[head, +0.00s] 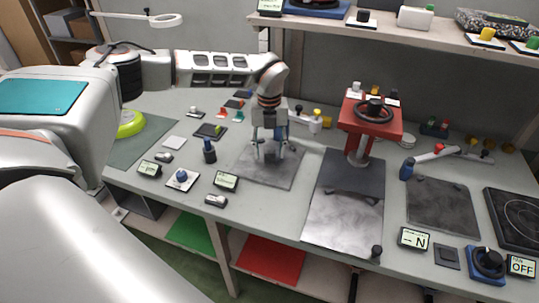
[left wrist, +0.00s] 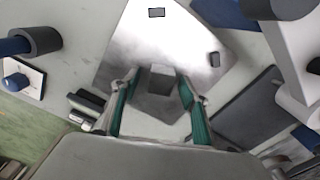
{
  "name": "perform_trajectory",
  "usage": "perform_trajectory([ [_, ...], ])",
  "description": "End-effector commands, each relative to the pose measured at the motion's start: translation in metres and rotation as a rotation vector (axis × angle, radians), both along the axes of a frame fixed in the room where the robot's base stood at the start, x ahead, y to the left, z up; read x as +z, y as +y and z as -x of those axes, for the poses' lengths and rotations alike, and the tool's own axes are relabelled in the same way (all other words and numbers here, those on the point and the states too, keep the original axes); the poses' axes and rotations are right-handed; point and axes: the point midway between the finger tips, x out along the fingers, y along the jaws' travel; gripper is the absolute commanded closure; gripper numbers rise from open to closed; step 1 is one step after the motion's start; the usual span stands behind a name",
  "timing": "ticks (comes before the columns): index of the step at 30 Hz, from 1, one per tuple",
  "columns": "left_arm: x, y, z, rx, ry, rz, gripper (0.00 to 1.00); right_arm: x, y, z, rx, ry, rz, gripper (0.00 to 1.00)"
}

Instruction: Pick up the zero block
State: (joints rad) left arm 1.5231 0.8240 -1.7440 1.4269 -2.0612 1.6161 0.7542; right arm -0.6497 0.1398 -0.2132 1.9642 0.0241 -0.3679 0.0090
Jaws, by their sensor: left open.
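A small dark grey block (head: 270,157) stands on a grey metal plate (head: 287,180) near the middle of the bench; I see no marking on it, so I cannot tell for sure that it is the zero block. My left gripper (head: 268,148) points down over this plate, with its fingers on both sides of the block. In the left wrist view the block (left wrist: 161,79) sits between the two spread fingertips of my left gripper (left wrist: 158,86), with gaps on either side. The fingers have green inner faces and hold nothing. My right gripper does not show.
A red stand with a black handwheel (head: 374,110) is right of the plate. A larger grey plate (head: 343,215) lies in front of it. Small displays, such as one (head: 226,181), and knobs crowd the bench left of the plate. A shelf (head: 430,35) runs above at the back.

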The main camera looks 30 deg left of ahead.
Motion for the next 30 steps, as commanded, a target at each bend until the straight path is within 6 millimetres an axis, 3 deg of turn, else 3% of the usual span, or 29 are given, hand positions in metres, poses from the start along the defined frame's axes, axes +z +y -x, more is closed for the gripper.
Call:
perform_trajectory([
  [9,-0.005,0.0,-0.001,0.0,-0.001,0.0,0.56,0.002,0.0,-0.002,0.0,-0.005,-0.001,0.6],
  [14,-0.005,0.0,-0.001,0.0,-0.001,0.0,0.97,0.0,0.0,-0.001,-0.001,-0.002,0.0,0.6],
  [15,-0.005,0.0,-0.001,0.0,-0.001,0.0,1.0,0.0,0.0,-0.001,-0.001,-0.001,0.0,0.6],
  [25,-0.003,0.0,-0.001,0.0,-0.003,0.001,1.0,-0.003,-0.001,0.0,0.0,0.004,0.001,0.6],
  [30,0.008,-0.001,-0.002,-0.001,-0.005,0.001,1.0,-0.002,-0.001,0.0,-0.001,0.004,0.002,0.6],
])
